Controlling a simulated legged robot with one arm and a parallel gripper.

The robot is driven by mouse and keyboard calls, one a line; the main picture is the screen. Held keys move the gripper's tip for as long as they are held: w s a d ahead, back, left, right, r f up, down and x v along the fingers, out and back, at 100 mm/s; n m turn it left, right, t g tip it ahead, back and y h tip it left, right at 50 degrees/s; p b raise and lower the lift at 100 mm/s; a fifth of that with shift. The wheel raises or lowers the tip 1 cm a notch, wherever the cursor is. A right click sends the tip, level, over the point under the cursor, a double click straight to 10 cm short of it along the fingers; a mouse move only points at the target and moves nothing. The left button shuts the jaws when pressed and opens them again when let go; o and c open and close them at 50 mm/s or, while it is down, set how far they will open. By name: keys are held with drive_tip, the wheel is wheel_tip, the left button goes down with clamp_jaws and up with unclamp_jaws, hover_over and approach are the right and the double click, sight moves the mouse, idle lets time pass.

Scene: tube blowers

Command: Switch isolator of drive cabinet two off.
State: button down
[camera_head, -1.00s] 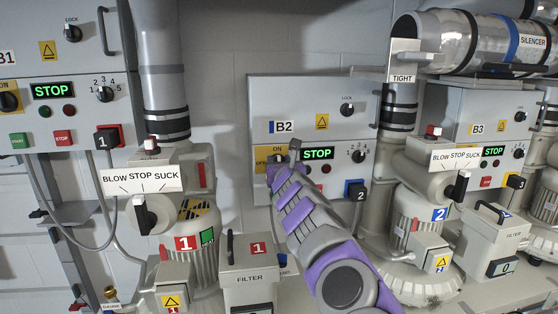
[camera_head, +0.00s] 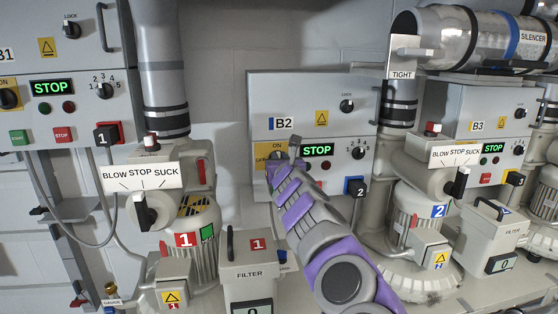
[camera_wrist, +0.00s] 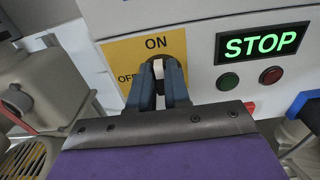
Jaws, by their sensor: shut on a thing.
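Cabinet B2 (camera_head: 360,100) stands in the middle of the head view with its display lit STOP. Its isolator has a yellow plate (camera_wrist: 125,55), with ON at the top and OFF at lower left. My gripper (camera_wrist: 162,74) is at this plate, its two blue-grey fingers closed around the isolator's dark knob (camera_wrist: 177,45). A pale strip shows between the fingers. The fingers hide most of the knob, so its exact angle is hard to tell. In the head view my gripper (camera_head: 291,152) covers much of the isolator.
Cabinet B1 (camera_head: 45,60) is at left and cabinet B3 (camera_head: 500,110) at right. Blower 1 (camera_head: 185,240) and filter 1 (camera_head: 252,275) stand left of my arm, blower 2 (camera_head: 410,225) to its right. A socket with a blue plug (camera_head: 354,187) is right of the isolator.

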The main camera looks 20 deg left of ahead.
drive_tip(key=shift+s+a+f+n+b, duration=0.15)
drive_tip(key=shift+a+f+n+b, duration=0.4)
drive_tip(key=shift+n, duration=2.45)
drive_tip(key=shift+s+f+n+b, duration=0.2)
drive_tip(key=shift+n+b, duration=0.8)
drive_tip(key=shift+n, duration=2)
drive_tip(key=shift+s+a+f+n+b, duration=0.1)
drive_tip(key=shift+a+f+n+b, duration=0.45)
drive_tip(key=shift+n, duration=2.45)
drive_tip(key=shift+d+r, duration=0.1)
drive_tip(key=shift+d, duration=0.1)
drive_tip(key=c, duration=1.1)
unclamp_jaws()
drive_tip(key=shift+s+a+r, duration=0.1)
drive_tip(key=shift+s+r, duration=0.05)
drive_tip(key=shift+r, duration=0.1)
drive_tip(key=shift+d+b, duration=0.2)
drive_tip(key=shift+b, duration=0.1)
